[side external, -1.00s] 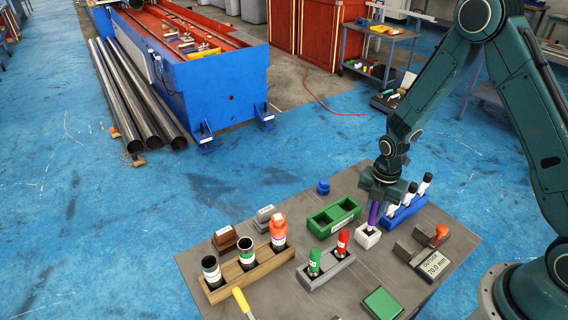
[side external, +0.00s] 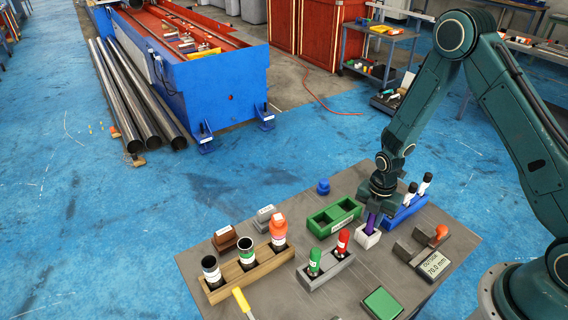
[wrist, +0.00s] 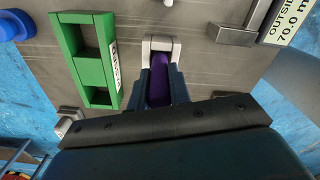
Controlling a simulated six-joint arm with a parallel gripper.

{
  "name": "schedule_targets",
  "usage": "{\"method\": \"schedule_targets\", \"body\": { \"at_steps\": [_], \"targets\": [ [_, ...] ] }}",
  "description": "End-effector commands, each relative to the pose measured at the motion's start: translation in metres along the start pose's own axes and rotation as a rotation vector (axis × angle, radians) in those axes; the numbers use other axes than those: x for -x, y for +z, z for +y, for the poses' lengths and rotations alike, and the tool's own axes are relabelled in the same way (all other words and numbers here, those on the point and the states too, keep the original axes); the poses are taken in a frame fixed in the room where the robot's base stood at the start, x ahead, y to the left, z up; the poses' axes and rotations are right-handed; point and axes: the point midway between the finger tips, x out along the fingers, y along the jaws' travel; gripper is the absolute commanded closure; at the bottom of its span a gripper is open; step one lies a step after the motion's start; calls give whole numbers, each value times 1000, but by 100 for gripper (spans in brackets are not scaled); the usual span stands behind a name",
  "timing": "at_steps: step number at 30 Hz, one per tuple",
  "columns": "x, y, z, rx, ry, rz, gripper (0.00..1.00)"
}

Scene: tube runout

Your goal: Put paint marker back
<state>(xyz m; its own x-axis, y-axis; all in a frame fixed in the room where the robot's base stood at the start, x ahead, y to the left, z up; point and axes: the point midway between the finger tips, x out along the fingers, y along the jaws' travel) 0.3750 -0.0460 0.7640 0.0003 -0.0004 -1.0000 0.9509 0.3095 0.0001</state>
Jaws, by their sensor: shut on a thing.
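The paint marker (side external: 372,222) is purple and stands upright at a small white holder (side external: 367,238) on the bench. My gripper (side external: 376,205) is shut on the marker from above. In the wrist view the purple marker (wrist: 159,80) lies between my two fingers (wrist: 160,88), with its far end at the white holder (wrist: 161,45). The marker's lower end seems to be in the holder; how deep it sits cannot be told. My gripper hides its upper part.
A green two-slot box (side external: 334,217) stands just left of the marker. A blue rack (side external: 405,212) with white markers is close behind on the right. A grey block (side external: 325,270) with green and red markers is in front.

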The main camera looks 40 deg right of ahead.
Motion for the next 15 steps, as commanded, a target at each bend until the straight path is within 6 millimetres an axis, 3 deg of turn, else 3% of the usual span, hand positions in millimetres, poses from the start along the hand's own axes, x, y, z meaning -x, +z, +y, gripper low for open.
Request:
{"method": "schedule_targets", "body": {
  "at_steps": [7,8,11,15],
  "targets": [
    [-4,0,0,0,-1,0,100],
    [-4,0,0,0,-1,0,79],
    [-4,0,0,0,-1,0,59],
    [-4,0,0,0,0,0,59]
  ]
}}
